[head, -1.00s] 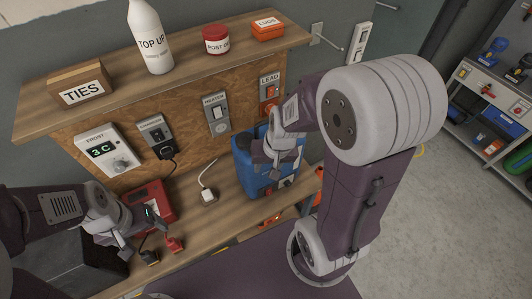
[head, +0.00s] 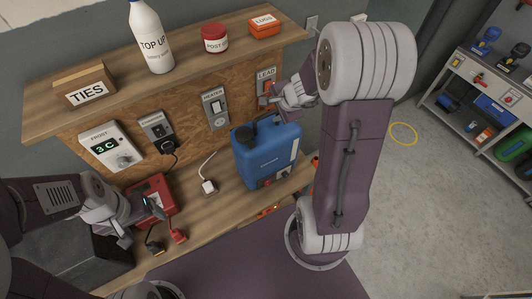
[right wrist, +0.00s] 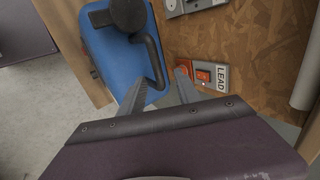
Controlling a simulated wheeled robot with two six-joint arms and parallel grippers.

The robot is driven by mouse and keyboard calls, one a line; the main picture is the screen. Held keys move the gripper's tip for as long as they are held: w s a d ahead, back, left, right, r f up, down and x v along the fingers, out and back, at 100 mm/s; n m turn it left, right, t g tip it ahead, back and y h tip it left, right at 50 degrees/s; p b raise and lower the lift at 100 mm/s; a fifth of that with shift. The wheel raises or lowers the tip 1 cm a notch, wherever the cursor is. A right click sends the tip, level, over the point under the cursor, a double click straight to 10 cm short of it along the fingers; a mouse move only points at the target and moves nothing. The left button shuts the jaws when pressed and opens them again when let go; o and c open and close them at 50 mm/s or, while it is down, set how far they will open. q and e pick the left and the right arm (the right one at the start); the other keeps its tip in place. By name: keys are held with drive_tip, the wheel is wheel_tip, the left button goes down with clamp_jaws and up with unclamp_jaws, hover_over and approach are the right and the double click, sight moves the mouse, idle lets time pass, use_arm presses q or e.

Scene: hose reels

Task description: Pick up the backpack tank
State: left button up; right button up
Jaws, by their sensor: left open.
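The blue backpack tank (head: 270,158) stands upright on the wooden bench under the shelf, with a black cap and a dark handle on top. Its top also shows in the right wrist view (right wrist: 112,58). My right gripper (head: 272,101) is above the tank's back right, near the LEAD switch. My left gripper (head: 136,220) is open beside the red box (head: 153,200), at the bench's left.
The LEAD switch (right wrist: 208,76) is on the wooden backboard close to my right fingers. The shelf (head: 190,68) overhangs the bench and holds a bottle, a tub and boxes. A white plug (head: 209,187) lies left of the tank. Open floor (head: 430,220) is to the right.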

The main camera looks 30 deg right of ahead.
sight(272, 112)
drive_tip(key=x, duration=0.1)
drive_tip(key=b+x, duration=0.1)
drive_tip(key=x, duration=0.1)
drive_tip(key=b+x, duration=0.1)
drive_tip(key=shift+d+f, duration=0.25)
drive_tip(key=shift+f, duration=0.2)
drive_tip(key=shift+w+f, duration=0.15)
drive_tip(key=shift+w, duration=0.15)
clamp_jaws()
idle(0.6)
